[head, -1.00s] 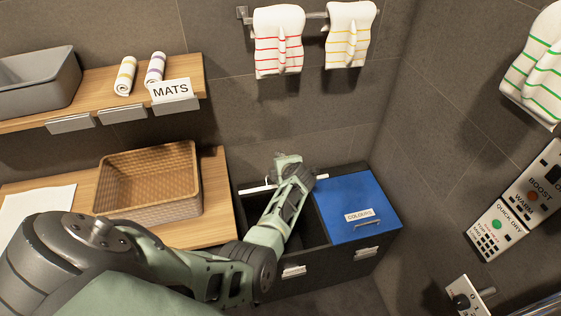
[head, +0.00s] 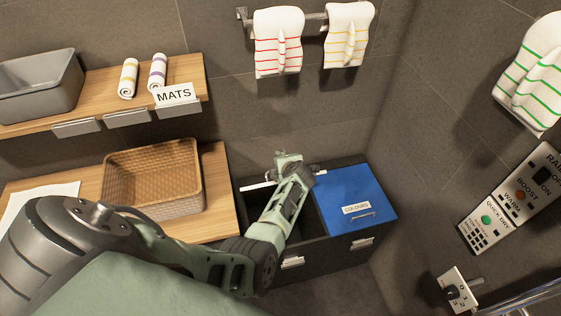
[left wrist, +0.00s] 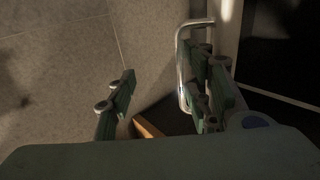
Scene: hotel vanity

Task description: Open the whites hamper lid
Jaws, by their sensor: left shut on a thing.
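The dark hamper (head: 318,254) has two compartments. The left one is uncovered and dark inside; its white lid (head: 256,187) shows only as a thin pale edge at the back, raised, mostly hidden by my left arm. My left gripper (head: 290,160) is at that lid, near the back wall. In the left wrist view a bent metal handle (left wrist: 181,62) lies by the right-hand finger of my left gripper (left wrist: 162,98), which is shut on it; the exact contact is hard to see. My right gripper is out of view.
The blue COLOURS lid (head: 352,192) is down on the right compartment. A wicker basket (head: 155,208) stands on the wooden counter (head: 221,185) to the left. Striped towels (head: 278,42) hang above, and a control panel (head: 512,200) is on the right wall.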

